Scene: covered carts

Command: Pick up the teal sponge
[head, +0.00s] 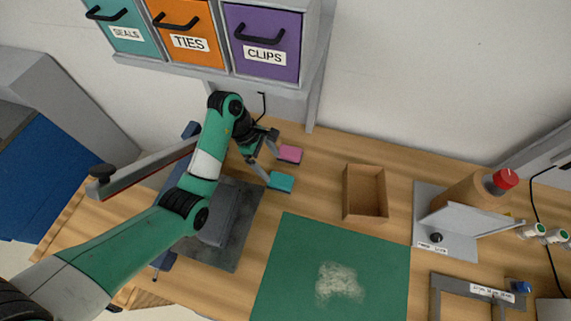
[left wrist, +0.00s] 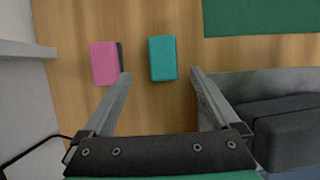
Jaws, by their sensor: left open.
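The teal sponge (head: 281,182) lies on the wooden table, just in front of a pink sponge (head: 290,154). In the left wrist view the teal sponge (left wrist: 162,58) is ahead of the gap between my fingers, with the pink sponge (left wrist: 105,63) to its left, apart from it. My left gripper (head: 269,167) is open and empty beside the two sponges; its fingers also show in the left wrist view (left wrist: 160,82). The left fingertip there is close to the pink sponge's lower right corner. My right gripper is not in view.
An open cardboard box (head: 366,212) stands right of the sponges. A green mat (head: 290,270) with a pale dusty patch lies in front. A grey device (head: 225,213) is beside my left arm. Labelled drawers (head: 265,43) hang above the back edge. A red-capped bottle stands at right.

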